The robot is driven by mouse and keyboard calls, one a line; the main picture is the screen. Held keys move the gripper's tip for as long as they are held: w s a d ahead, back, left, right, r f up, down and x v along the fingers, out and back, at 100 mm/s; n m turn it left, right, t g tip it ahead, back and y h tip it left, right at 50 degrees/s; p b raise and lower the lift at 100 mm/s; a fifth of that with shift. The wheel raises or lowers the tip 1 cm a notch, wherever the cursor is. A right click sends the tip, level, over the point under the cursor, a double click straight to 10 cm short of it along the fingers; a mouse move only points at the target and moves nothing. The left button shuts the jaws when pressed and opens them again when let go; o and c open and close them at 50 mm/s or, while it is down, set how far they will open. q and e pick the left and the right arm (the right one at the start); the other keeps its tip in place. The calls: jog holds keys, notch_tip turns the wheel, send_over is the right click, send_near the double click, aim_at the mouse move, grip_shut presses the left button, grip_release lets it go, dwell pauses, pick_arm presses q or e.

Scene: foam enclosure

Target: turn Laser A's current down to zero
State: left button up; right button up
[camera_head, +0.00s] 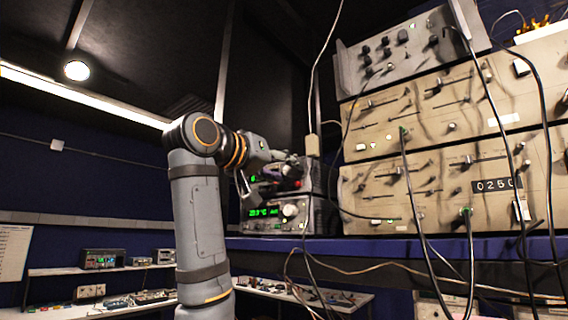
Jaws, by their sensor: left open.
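Two small dark instruments are stacked on the shelf behind my left gripper. The upper instrument (314,180) is partly hidden by the gripper; a dark knob and a little green and red light show on its front. The lower instrument (277,226) has a green lit readout and a pale round knob (290,210). I cannot read a label saying which is Laser A. My left gripper (273,178) is open and empty in front of the upper instrument. I cannot tell whether a finger touches its knob. My right gripper is not in view.
Large beige rack units (440,190) with knobs and cables fill the right side of the blue-edged shelf (400,247). A grey unit (408,50) sits on top. Cables hang in front of the shelf. Benches with small equipment (104,259) stand at the lower left.

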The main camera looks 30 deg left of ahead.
pick_arm(q)
jog(key=shift+w, duration=0.1)
jog(key=shift+c, duration=0.2)
grip_shut()
jog(key=shift+n, duration=0.3)
jog(key=shift+o, duration=0.2)
grip_release()
jog(key=s, duration=0.7)
jog(key=shift+s+a, duration=0.2)
